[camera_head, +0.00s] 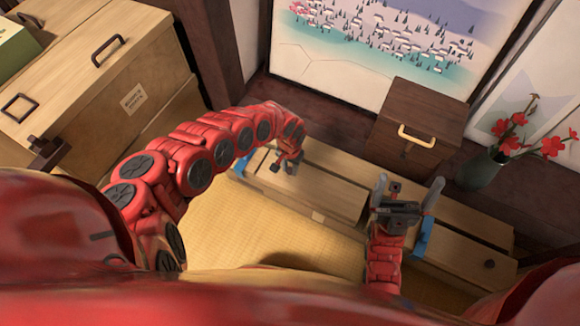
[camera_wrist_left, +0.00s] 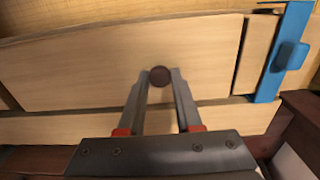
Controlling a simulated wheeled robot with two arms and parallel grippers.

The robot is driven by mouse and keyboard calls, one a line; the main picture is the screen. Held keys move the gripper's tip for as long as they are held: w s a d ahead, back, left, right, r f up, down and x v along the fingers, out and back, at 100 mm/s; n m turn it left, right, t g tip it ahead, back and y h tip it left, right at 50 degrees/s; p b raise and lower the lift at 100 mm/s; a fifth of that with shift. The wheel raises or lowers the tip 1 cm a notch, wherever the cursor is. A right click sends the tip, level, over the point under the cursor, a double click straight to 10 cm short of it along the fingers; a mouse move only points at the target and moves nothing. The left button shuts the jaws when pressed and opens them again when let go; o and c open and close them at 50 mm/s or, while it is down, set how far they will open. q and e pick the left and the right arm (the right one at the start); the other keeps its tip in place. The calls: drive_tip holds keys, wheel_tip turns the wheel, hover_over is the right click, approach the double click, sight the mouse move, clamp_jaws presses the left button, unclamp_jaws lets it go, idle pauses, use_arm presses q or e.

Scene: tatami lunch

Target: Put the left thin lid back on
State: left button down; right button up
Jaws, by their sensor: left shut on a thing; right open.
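The left thin lid (camera_head: 325,192) is a long pale wooden panel on the left part of a low wooden chest in the head view. It also fills the middle of the left wrist view (camera_wrist_left: 90,75), with a dark round knob (camera_wrist_left: 160,73). My left gripper (camera_head: 285,166) is shut on that knob, one finger on each side. Whether the lid is fully seated or slightly raised, I cannot tell. My right gripper (camera_head: 408,190) is open and empty above the right part of the chest, fingers pointing up in the picture.
Blue brackets show at the chest's left end (camera_head: 245,163) and near its middle (camera_head: 424,236). A small wooden box (camera_head: 415,125) stands behind the chest. A vase with red flowers (camera_head: 480,170) is at the right. Wooden drawers (camera_head: 95,75) stand at the left. Tatami (camera_head: 215,225) lies in front.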

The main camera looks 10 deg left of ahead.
use_arm(q)
drive_tip(key=shift+r+p, duration=0.15)
drive_tip(key=shift+p, duration=0.25)
idle(0.3)
drive_tip(key=shift+s, duration=0.1)
idle(0.6)
drive_tip(key=shift+f, duration=0.2)
drive_tip(key=c, duration=0.5)
unclamp_jaws()
